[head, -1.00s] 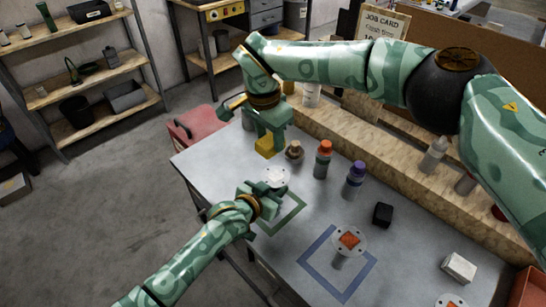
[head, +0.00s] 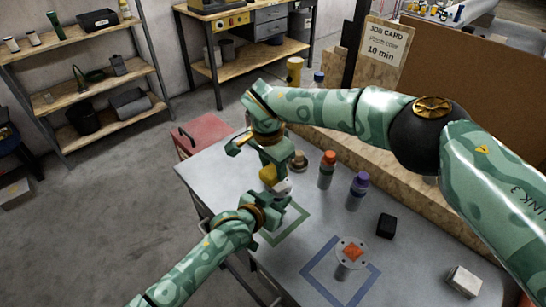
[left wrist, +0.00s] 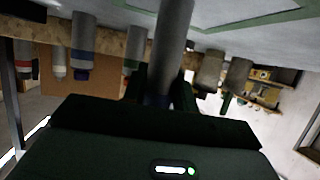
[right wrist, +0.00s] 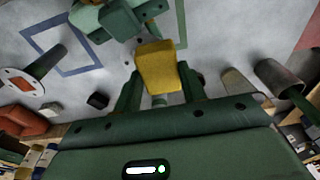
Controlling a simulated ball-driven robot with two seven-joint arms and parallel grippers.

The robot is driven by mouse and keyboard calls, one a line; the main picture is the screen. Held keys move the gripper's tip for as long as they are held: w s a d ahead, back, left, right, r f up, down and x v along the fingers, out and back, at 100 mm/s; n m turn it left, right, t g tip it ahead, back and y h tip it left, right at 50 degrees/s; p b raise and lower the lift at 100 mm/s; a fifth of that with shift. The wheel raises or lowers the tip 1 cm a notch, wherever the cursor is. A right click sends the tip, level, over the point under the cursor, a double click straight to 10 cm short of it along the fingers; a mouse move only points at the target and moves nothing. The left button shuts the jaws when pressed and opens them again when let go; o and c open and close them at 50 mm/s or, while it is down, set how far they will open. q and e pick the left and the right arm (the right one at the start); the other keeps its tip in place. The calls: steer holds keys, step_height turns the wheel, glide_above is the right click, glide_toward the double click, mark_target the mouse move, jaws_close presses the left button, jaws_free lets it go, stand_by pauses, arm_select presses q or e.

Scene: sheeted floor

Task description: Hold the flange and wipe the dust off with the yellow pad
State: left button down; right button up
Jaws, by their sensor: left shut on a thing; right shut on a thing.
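My right gripper (head: 273,166) is shut on the yellow pad (head: 268,175), which also shows in the right wrist view (right wrist: 157,68). Another flange with an orange-red patch (head: 352,263) stands upright in the blue square (head: 309,280).
An orange-capped bottle (head: 326,172), a purple-capped bottle (head: 357,194) and a brown knobbed item (head: 299,160) stand close right of my grippers. A black block (head: 386,226) and a pale block (head: 465,281) lie farther right. The green square (head: 290,228) looks empty.

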steer(key=shift+f, duration=0.65)
steer(key=shift+s+d, duration=1.3)
steer(key=shift+s, duration=0.15)
steer(key=shift+w+a, duration=1.4)
steer(key=shift+w, duration=0.05)
steer(key=shift+d+r, duration=0.1)
steer(key=shift+r, duration=3.85)
arm_select(q)
steer(key=c, duration=1)
jaws_free()
steer(key=shift+s, duration=0.1)
